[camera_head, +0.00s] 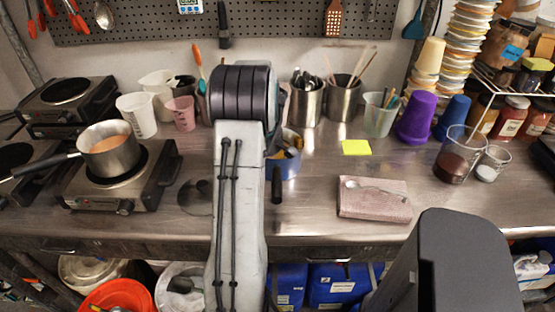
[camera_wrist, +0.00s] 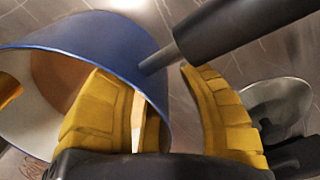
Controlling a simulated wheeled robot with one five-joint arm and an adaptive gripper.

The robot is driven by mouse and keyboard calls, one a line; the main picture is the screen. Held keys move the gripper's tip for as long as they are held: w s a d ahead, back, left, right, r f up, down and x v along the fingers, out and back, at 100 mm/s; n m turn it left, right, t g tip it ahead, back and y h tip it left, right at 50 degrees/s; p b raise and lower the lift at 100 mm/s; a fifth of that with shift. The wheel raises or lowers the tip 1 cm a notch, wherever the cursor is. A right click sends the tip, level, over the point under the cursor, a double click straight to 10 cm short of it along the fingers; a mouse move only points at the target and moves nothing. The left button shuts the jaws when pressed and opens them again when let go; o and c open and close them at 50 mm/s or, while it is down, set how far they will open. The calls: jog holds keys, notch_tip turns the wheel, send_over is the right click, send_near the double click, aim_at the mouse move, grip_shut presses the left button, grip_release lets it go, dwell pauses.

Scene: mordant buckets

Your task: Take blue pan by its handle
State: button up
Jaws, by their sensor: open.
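The blue pan (camera_head: 290,169) stands on the steel bench, partly hidden behind my arm. Its black handle (camera_head: 277,186) points toward the bench front. In the wrist view the blue pan (camera_wrist: 95,38) fills the left side, and its thick dark handle (camera_wrist: 245,28) runs to the upper right from a thin grey stem. My gripper (camera_wrist: 145,72) has two yellow fingers spread apart with the pan's rim showing between them. The left finger overlaps the pan's opening; the right finger is outside, just below the handle in the picture. Nothing is gripped; whether a finger touches the pan cannot be told.
A hot plate (camera_head: 120,185) with a steel saucepan (camera_head: 109,149) is at left. Cups and steel utensil pots (camera_head: 306,103) stand behind. A pink folded cloth (camera_head: 375,207) with a spoon lies to the right. A round metallic thing (camera_wrist: 280,100) is right of my fingers.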

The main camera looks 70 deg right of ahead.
jog(key=shift+f+p, duration=0.4)
jog(key=shift+f, duration=0.7)
grip_shut()
jog(key=shift+d+r, duration=0.1)
jog(key=shift+r, duration=0.05)
